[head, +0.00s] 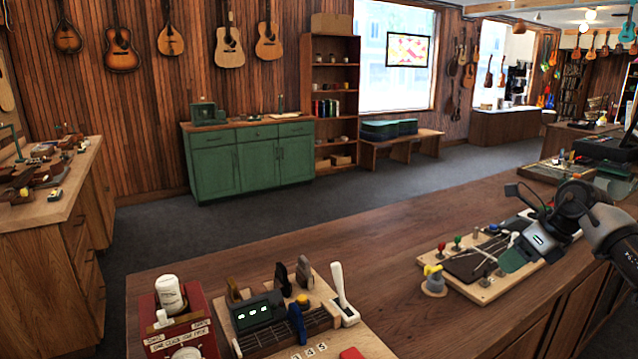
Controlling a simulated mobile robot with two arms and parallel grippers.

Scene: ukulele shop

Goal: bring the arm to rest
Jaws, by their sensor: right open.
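My right arm comes in from the right edge, and its dark gripper (517,226) is over the wooden board (487,293) on the counter. Its fingers are spread apart, one toward the back and one low near the board. I see nothing held between them. I cannot tell whether the lower finger touches the board or the parts on it. My left gripper is not in view.
The wooden counter (400,235) runs across the front. A yellow-topped knob (433,280) stands beside the board. Bare counter lies between these groups.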

